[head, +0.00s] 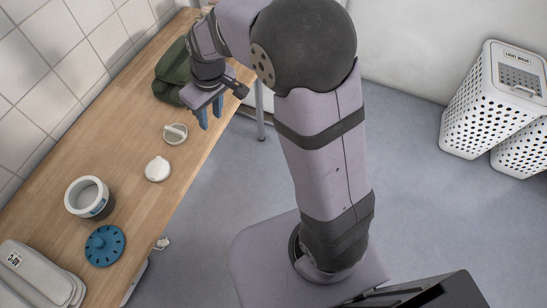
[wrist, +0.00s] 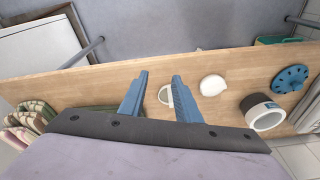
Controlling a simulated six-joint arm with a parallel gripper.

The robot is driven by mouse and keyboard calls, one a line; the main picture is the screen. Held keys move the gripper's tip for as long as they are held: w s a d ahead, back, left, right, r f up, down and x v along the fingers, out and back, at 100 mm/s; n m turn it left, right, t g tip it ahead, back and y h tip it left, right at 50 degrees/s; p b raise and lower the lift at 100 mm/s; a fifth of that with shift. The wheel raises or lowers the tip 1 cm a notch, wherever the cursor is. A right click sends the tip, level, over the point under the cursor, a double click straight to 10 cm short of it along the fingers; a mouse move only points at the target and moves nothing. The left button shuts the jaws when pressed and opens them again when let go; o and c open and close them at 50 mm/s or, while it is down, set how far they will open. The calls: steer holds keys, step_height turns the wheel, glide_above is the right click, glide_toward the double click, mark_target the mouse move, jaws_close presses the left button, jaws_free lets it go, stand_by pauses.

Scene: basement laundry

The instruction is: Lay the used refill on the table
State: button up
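My gripper (head: 210,114) is open and empty, above the far part of the wooden table (head: 115,122) near its edge. Its two blue fingers stand apart in the wrist view (wrist: 160,76). A white rounded puck (head: 157,169), perhaps a refill, lies on the table; it also shows in the wrist view (wrist: 212,85). A pale ring with a bar across it (head: 175,133) lies between the puck and my gripper. A white pot with a dark band (head: 73,205) stands open; its contents are unclear. A blue slotted disc (head: 105,246) lies beside it. I cannot tell which thing is the used refill.
A dark green cloth or bag (head: 172,75) lies by my gripper. A grey stack with a label (head: 35,275) is at the table's near end. Tiled wall borders the table. White perforated hampers (head: 490,100) stand across the floor. Bare wood surrounds the puck.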

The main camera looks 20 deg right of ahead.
steer(key=s+d+f+m+g, duration=0.1)
steer(key=s+d+m, duration=0.2)
steer(key=s, duration=0.6)
steer(key=s+d+f+m+h, duration=0.1)
steer(key=s+d+m, duration=0.1)
steer(key=s+d, duration=0.6)
steer(key=shift+s+d+m+g, duration=0.15)
steer(key=shift+s+m+g, duration=0.25)
steer(key=shift+s, duration=0.5)
step_height(320, 180, up, 6)
steer(key=p, duration=0.6)
